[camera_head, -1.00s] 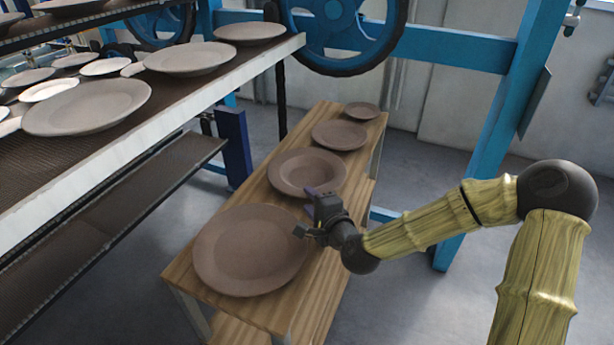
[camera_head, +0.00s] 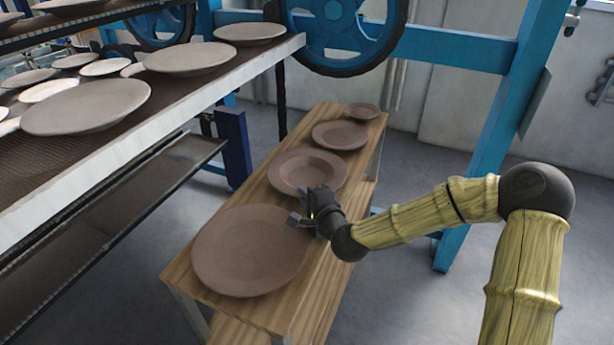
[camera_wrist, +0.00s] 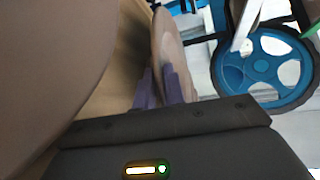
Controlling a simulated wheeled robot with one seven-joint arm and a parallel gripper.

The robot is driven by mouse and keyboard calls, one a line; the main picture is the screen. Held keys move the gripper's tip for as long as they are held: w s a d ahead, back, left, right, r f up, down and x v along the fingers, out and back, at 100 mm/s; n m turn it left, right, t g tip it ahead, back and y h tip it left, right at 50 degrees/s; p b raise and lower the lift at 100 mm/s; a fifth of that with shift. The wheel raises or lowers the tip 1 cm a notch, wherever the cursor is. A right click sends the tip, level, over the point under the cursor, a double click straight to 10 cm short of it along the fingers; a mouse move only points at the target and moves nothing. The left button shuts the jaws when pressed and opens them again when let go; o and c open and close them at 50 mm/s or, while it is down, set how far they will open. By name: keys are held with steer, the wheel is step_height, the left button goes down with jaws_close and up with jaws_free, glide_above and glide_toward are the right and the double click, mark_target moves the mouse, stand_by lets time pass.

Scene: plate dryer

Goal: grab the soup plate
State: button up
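The brown soup plate (camera_head: 307,174), with a wide rim and a sunken centre, lies second from the front on the wooden table. My gripper (camera_head: 308,203) is at its near edge, low over the table. In the wrist view, the soup plate (camera_wrist: 170,45) appears nearly edge-on ahead of my two purple fingers (camera_wrist: 160,88). The fingers stand apart with a narrow gap, one on each side of the rim's line. Whether they touch the rim is hard to tell. In the head view, the fingertips are partly hidden by the gripper body.
A larger brown plate (camera_head: 250,252) lies close in front on the wooden table (camera_head: 192,278); it also fills the left of the wrist view (camera_wrist: 45,60). Smaller plates (camera_head: 340,135) lie behind. A rack shelf (camera_head: 150,137) with several plates is at left, and a blue wheel (camera_head: 335,30) behind.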

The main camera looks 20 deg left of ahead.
jaws_close()
steer(key=shift+r, duration=0.1)
steer(key=shift+r, duration=0.5)
step_height(320, 180, up, 9)
steer(key=shift+p, duration=1.2)
steer(key=shift+w, duration=0.1)
